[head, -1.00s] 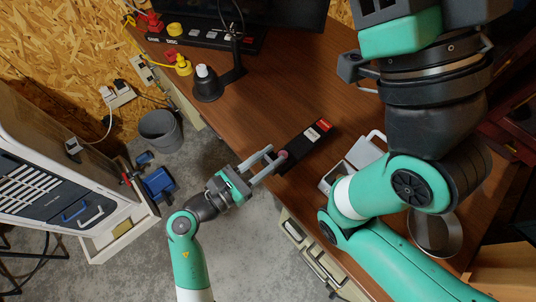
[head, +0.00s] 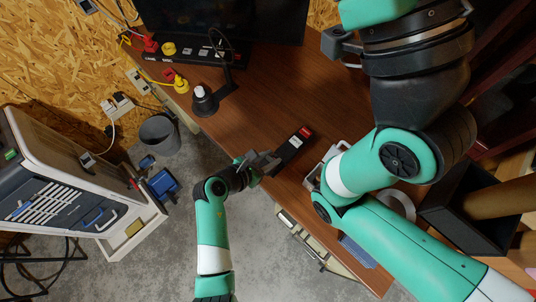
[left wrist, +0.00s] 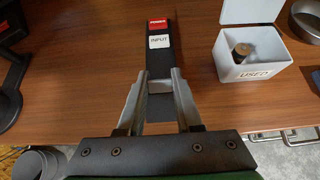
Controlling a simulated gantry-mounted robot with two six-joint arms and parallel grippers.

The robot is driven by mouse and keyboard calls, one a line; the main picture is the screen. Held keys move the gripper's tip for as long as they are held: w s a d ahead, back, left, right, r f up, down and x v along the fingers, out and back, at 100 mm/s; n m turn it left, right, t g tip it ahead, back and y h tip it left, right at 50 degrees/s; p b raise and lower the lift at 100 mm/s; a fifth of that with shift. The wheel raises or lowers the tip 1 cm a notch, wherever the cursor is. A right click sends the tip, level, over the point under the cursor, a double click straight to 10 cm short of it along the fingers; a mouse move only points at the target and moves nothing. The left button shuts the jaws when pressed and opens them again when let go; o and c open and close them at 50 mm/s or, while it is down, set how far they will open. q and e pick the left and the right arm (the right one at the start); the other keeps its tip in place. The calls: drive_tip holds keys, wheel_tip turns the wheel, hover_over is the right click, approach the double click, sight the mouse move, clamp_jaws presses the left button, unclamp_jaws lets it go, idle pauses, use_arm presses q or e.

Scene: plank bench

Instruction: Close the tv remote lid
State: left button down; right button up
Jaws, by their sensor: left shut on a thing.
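The tv remote (head: 294,142) is a long black bar lying on the brown bench near its front edge. In the left wrist view the remote (left wrist: 160,63) has a red "POWER" button and a white "INPUT" button at its far end. My left gripper (head: 268,163) is at the remote's near end. In the left wrist view my left gripper (left wrist: 158,78) has one finger on each side of that end. The lid cannot be told apart there. My right gripper (head: 343,44) is partly seen at the top right, away from the remote; its jaws are unclear.
A white open box marked "USED" (left wrist: 249,72) stands right of the remote, with a battery-like cylinder inside. A metal bowl (left wrist: 306,20) is beyond it. A dark lamp (head: 206,100) stands left of the remote. The bench between lamp and remote is clear.

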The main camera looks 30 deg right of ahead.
use_arm(q)
drive_tip(key=shift+f, duration=0.1)
idle(0.3)
drive_tip(key=c, duration=0.6)
unclamp_jaws()
drive_tip(key=shift+o, duration=0.2)
drive_tip(key=shift+a+r+p, duration=0.2)
drive_tip(key=shift+r+p, duration=0.2)
drive_tip(key=p+v, duration=0.5)
drive_tip(key=v, duration=0.6)
drive_tip(key=shift+s+f, duration=0.1)
drive_tip(key=shift+f, duration=0.05)
